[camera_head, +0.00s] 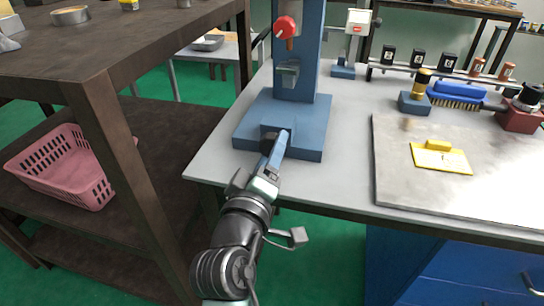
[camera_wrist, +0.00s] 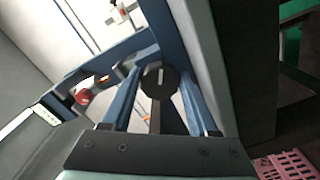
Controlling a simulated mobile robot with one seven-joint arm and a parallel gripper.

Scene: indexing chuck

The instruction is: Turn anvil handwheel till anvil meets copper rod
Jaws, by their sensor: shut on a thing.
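The blue test stand (camera_head: 302,55) stands on the bench with its wide blue base (camera_head: 305,112). A dark round handwheel (camera_wrist: 160,78) shows between my fingers in the wrist view, at the front of the base. My gripper (camera_head: 279,142) reaches the front of the base, and its two blue fingers also show in the wrist view (camera_wrist: 160,84). It is shut on the handwheel. In the head view the wheel is mostly hidden by my gripper.
A red knob (camera_head: 286,27) is on the stand's column. A grey plate (camera_head: 395,180) with a yellow card (camera_head: 441,157) lies to the right. A blue brush (camera_head: 456,94) and small bottles stand behind. A brown shelf with a pink basket (camera_head: 68,165) stands at left.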

